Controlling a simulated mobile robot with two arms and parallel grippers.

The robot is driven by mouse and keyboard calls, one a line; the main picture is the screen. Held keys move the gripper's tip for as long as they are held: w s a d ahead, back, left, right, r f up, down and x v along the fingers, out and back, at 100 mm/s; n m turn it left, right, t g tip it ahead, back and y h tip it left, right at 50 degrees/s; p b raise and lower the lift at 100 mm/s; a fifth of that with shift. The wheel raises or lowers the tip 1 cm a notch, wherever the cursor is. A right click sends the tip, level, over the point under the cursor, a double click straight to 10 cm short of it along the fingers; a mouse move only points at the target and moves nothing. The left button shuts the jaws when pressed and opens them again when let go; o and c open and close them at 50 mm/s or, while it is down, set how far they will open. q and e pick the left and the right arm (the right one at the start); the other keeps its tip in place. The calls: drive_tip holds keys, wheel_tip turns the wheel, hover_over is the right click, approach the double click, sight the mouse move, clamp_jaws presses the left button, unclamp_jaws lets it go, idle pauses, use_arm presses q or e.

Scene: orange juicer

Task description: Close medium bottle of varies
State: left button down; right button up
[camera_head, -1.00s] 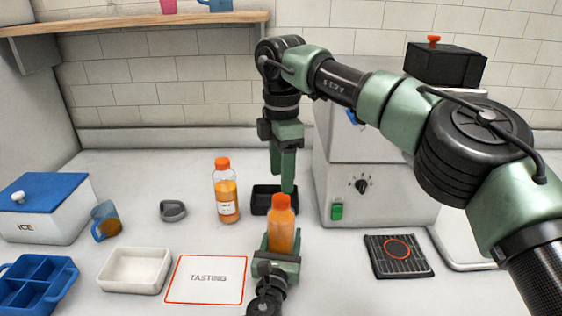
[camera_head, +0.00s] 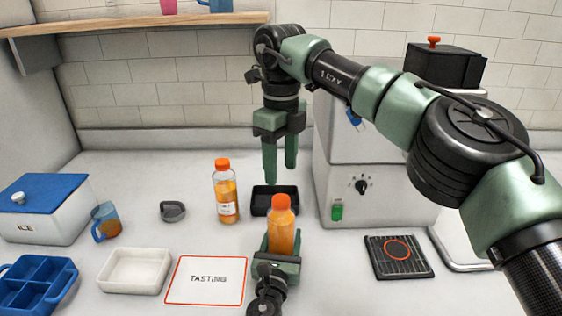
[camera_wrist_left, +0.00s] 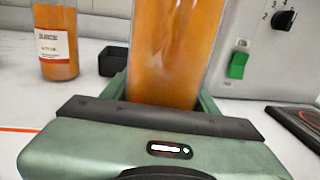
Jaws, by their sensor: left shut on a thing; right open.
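An orange bottle with an orange cap (camera_head: 282,203) on its top stands upright at the front middle. My left gripper (camera_head: 278,246) is shut around its lower part. In the left wrist view the bottle (camera_wrist_left: 176,50) fills the middle between the fingers, and its top is cut off. My right gripper (camera_head: 280,178) is open and empty, pointing down, behind and above the capped bottle. A taller labelled juice bottle (camera_head: 226,195) with an orange cap stands upright to the left, apart from both grippers; it also shows in the left wrist view (camera_wrist_left: 57,45).
A small black tray (camera_head: 262,210) sits behind the held bottle. The white juicer machine (camera_head: 385,200) stands close on the right, with a black drip grid (camera_head: 410,270). A tasting mat (camera_head: 190,292), white dish (camera_head: 120,285), grey lid-like piece (camera_head: 173,211) and blue mug (camera_head: 106,222) lie left.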

sight(281, 199)
drive_tip(key=n, duration=0.7)
drive_tip(key=shift+r, duration=0.25)
drive_tip(key=shift+f, duration=4.05)
clamp_jaws()
drive_tip(key=m, duration=0.5)
drive_tip(key=shift+o, duration=0.8)
unclamp_jaws()
